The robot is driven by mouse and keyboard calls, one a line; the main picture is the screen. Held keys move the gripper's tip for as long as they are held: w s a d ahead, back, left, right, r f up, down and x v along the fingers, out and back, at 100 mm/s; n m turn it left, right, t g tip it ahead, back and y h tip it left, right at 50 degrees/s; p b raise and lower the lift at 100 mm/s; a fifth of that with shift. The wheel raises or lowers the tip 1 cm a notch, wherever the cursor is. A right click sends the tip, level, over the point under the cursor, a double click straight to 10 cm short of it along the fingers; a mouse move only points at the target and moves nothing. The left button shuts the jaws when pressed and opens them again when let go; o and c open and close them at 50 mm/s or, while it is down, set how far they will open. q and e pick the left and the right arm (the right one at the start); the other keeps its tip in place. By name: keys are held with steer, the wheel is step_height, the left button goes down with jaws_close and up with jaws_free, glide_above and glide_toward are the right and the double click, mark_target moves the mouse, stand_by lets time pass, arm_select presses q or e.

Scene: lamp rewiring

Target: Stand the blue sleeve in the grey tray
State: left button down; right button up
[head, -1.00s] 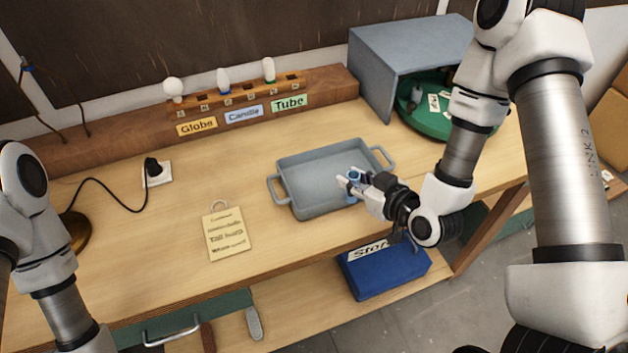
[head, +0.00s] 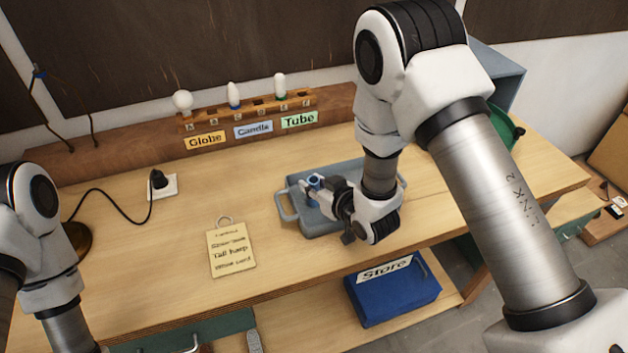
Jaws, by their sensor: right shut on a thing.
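The grey tray (head: 289,205) lies on the workbench, partly hidden by my right arm. My right gripper (head: 313,188) is over the left part of the tray, shut on the blue sleeve (head: 314,181). The sleeve is small and looks roughly upright between the fingers. I cannot tell whether its lower end touches the tray floor. My left arm shows at the left edge, but its gripper is out of view.
A bulb rack (head: 262,113) with Globe, Candle and Tube labels stands at the back. A tag card (head: 231,251) lies left of the tray. A plug sits in a socket (head: 164,186). A blue Store box (head: 395,293) is on the lower shelf. Bench between card and rack is clear.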

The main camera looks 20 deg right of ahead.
steer(key=shift+a+f, duration=0.15)
steer(key=shift+a, duration=0.05)
steer(key=o, duration=0.8)
steer(key=shift+d, duration=0.1)
steer(key=shift+c, duration=0.2)
steer(key=shift+s+r, duration=0.1)
steer(key=shift+r, duration=0.15)
steer(key=p+v, duration=0.5)
steer(key=v, duration=0.7)
